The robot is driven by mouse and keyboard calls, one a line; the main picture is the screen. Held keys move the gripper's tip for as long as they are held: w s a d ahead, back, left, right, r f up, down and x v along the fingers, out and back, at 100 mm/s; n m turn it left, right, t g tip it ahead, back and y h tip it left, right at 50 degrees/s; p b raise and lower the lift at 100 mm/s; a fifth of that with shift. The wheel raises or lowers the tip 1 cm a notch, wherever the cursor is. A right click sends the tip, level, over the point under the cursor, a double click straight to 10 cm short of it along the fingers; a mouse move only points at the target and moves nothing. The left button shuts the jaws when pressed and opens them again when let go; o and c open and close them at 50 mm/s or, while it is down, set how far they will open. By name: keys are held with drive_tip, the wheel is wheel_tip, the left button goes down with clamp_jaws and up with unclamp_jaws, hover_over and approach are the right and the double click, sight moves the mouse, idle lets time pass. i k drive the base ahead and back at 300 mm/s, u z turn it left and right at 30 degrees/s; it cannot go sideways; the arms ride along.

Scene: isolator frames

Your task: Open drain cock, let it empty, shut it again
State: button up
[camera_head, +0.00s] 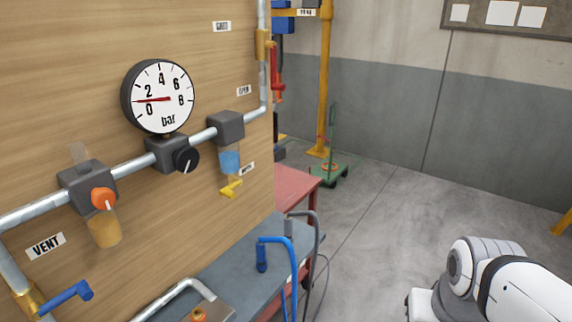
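A small yellow cock (231,188) sits below a clear bowl with blue contents (230,161), under a dark grey block (226,127) on the pipe. Its yellow handle slants down to the left. I cannot tell from this whether the cock is open or shut, and no falling stream shows. A small label (247,169) beside it is too small to read. My gripper is not in view. Only white links of my arm show at the lower right, well away from the wooden panel.
A gauge (158,96) reads near 1 bar. A black knob (186,160), an orange knob (103,198) over an amber bowl (105,229), and a blue lever (66,295) sit along the pipe. Blue hose (285,240) rises at the bench (225,275). Floor at right is clear.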

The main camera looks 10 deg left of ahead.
sight(227, 192)
drive_tip(key=u, duration=1)
drive_tip(key=k, duration=0.4)
drive_tip(key=u, duration=0.2)
drive_tip(key=i, duration=0.5)
drive_tip(key=z, duration=0.15)
drive_tip(key=k, duration=0.9)
drive_tip(key=u, duration=0.5)
drive_tip(key=i, duration=0.85)
